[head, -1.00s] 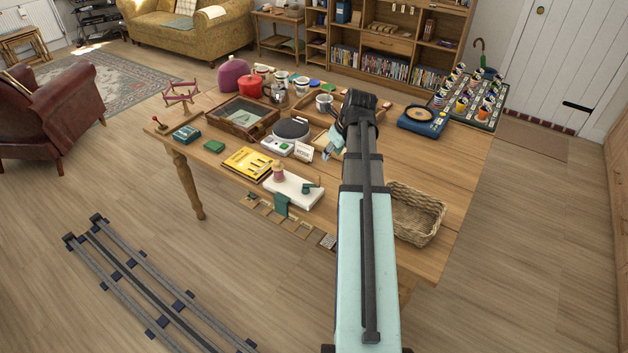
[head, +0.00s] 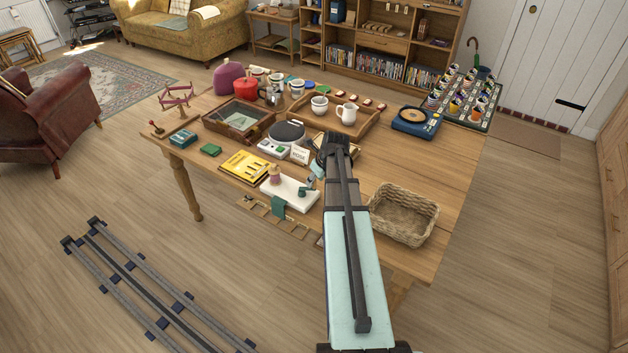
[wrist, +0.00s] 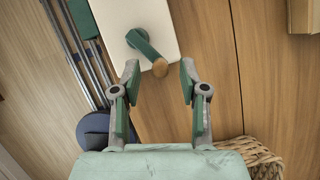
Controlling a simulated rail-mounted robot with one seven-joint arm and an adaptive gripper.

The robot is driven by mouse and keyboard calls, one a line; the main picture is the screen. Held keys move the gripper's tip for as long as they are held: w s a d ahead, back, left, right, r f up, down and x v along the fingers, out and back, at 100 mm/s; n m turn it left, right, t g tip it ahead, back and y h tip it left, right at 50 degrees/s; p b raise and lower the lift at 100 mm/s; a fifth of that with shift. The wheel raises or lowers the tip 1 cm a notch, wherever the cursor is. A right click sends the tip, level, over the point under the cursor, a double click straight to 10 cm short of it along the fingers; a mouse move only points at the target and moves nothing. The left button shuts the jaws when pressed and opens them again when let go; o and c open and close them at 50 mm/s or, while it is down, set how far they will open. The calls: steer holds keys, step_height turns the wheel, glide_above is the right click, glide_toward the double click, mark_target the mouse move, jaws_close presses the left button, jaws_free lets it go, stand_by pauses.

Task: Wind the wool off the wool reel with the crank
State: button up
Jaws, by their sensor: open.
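A white board (head: 282,195) lies at the table's front edge with a pink spool-like piece (head: 275,174) and a green crank (head: 303,191). In the wrist view the green crank (wrist: 143,43) ends in a round wooden knob (wrist: 160,68). My gripper (wrist: 159,76) is open above the board's edge, its fingertips either side of the knob in the picture; I see no contact. In the head view my gripper (head: 314,178) is partly hidden by my arm. A pink frame like a wool reel (head: 175,97) stands at the table's far left, beside a red-knobbed handle (head: 154,125).
A wicker basket (head: 403,213) sits right of my arm. Left of the board lie a yellow book (head: 243,166) and a green box (head: 210,150). A scale (head: 287,135), a sign (head: 299,154) and a wooden tray (head: 368,128) stand behind.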

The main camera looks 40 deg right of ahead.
steer(key=shift+x, duration=1.2)
jaws_close()
steer(key=shift+w, duration=0.1)
